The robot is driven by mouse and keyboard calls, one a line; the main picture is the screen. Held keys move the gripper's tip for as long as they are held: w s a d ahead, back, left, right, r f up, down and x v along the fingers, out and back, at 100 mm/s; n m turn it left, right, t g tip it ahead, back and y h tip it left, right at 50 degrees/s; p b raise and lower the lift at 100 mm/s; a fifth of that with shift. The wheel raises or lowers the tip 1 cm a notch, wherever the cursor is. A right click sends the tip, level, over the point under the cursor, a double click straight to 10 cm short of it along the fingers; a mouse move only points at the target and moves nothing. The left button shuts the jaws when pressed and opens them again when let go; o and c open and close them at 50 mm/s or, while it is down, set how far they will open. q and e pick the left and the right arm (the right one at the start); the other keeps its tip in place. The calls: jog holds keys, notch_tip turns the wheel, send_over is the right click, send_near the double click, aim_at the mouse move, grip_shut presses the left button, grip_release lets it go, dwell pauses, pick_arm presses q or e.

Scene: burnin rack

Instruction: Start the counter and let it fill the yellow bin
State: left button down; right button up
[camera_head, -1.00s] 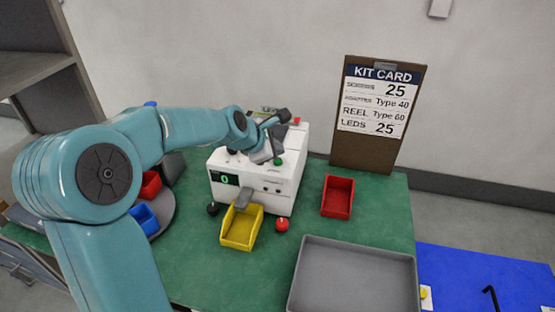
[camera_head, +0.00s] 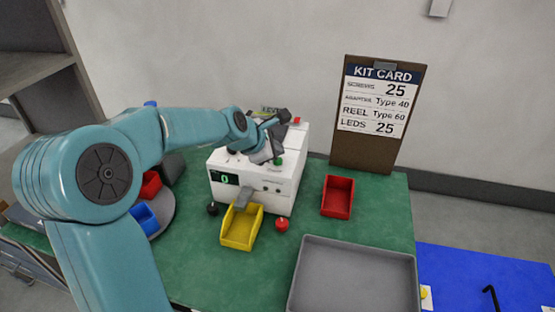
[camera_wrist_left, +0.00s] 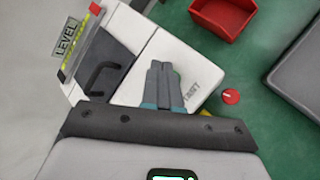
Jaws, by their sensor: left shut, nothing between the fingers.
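The white counter (camera_head: 283,180) stands on the green bench, its display (camera_head: 225,178) showing a green 0. A grey chute (camera_head: 244,197) at its front leads down to the yellow bin (camera_head: 240,230), which looks empty. A green button (camera_head: 279,161) shows on the counter's top edge, beside my left gripper (camera_head: 270,157). In the left wrist view, the shut, empty fingers of my left gripper (camera_wrist_left: 165,88) point at the white top beside partly covered lettering, seemingly START. My right gripper is out of view.
A red bin (camera_head: 338,197) stands right of the counter, with a grey tray (camera_head: 355,278) in front. A red knob (camera_head: 282,225) and a dark knob (camera_head: 212,209) flank the yellow bin. A kit card (camera_head: 378,110) stands behind. Small bins sit at left.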

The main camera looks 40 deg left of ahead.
aim_at(276, 162)
pick_arm(q)
jog(key=shift+f, duration=0.35)
jog(key=shift+f+b, duration=0.45)
jog(key=shift+f, duration=0.05)
dwell(0.5)
jog(key=shift+r, duration=0.1)
jog(key=shift+r+p, duration=0.85)
jog(key=shift+p, duration=0.2)
notch_tip(276, 162, up, 5)
jog(key=p, duration=0.5)
jog(key=shift+d, duration=0.1)
dwell(0.9)
